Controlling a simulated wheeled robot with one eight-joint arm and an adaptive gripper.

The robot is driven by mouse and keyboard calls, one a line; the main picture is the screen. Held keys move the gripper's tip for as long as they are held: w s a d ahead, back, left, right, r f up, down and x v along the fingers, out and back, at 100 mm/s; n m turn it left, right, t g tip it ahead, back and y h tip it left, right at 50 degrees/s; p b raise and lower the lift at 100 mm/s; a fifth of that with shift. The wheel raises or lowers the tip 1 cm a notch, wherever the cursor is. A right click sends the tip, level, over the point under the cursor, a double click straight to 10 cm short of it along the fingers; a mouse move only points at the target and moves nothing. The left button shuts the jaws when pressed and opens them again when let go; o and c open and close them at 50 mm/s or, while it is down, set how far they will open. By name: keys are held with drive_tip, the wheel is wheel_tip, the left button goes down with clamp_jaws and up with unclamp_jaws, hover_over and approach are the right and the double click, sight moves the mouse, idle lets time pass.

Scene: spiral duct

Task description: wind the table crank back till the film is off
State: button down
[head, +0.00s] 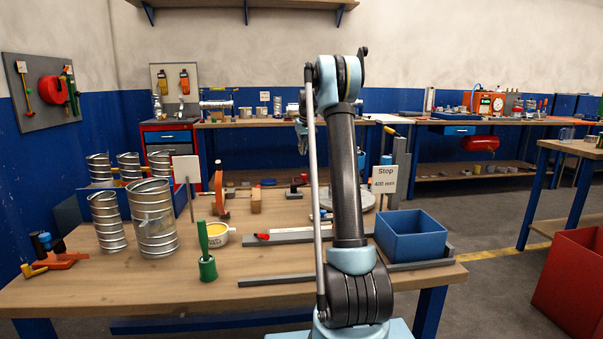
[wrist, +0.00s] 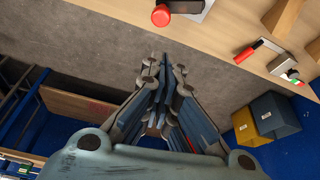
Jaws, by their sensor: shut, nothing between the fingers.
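My gripper (wrist: 162,64) is shut and empty in the wrist view, its fingers together over the gap beside a wooden bench top (wrist: 225,35). In the head view the arm rises in front of the bench and its end is mostly hidden behind the arm links. A grey round plate (head: 362,199) lies on the bench, partly hidden by my arm. A red round knob (wrist: 161,15) on a dark and metal piece sits at the bench edge in the wrist view. I cannot tell whether it is the crank. No film can be made out.
Spiral ducts (head: 155,222) stand at the left of the near bench (head: 150,285). A red bin (head: 570,280) stands at the right.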

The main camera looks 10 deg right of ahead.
drive_tip(key=w+f, duration=0.8)
drive_tip(key=f, duration=0.4)
drive_tip(key=shift+s+d+r, duration=0.1)
drive_tip(key=shift+s+d, duration=0.05)
drive_tip(key=shift+s, duration=1.8)
